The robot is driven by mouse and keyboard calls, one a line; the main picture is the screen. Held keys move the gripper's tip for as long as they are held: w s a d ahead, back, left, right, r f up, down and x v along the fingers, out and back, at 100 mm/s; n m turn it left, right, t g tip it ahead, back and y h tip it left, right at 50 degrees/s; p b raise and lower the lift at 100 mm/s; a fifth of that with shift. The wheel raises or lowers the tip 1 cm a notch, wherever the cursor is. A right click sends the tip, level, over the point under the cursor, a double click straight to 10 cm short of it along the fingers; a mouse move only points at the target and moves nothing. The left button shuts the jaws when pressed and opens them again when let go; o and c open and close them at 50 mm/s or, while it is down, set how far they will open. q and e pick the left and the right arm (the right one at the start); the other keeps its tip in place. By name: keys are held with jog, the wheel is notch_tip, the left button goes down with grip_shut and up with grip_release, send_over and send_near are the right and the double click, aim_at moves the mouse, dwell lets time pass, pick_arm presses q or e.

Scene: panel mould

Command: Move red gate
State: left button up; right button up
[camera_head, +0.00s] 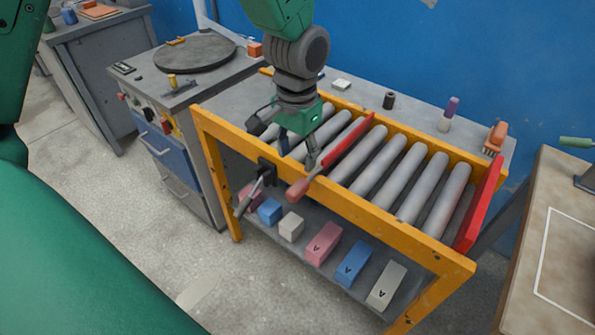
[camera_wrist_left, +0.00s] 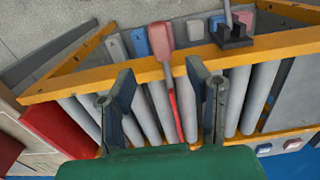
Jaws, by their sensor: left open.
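The red gate (camera_head: 347,147) is a thin red bar lying across the rollers of the yellow-framed conveyor, with a salmon-red handle (camera_head: 298,189) at its near end over the front rail. In the left wrist view the handle (camera_wrist_left: 161,40) and bar show between and beyond the two fingers. My left gripper (camera_head: 297,151) is open and empty, pointing down above the rollers beside the bar, behind the handle. Contact with the bar cannot be told. My right gripper is not in view.
A red end plate (camera_head: 481,205) stands at the conveyor's right end. A black lever bracket (camera_head: 266,172) sits on the front rail, left of the handle. Several coloured blocks lie on the lower shelf (camera_head: 300,262). Small items stand on the back ledge. A wooden table (camera_head: 568,245) is at right.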

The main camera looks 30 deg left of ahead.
pick_arm(q)
notch_tip(320, 180, up, 2)
jog(key=shift+r, duration=0.25)
jog(key=shift+f, duration=0.1)
dwell(0.6)
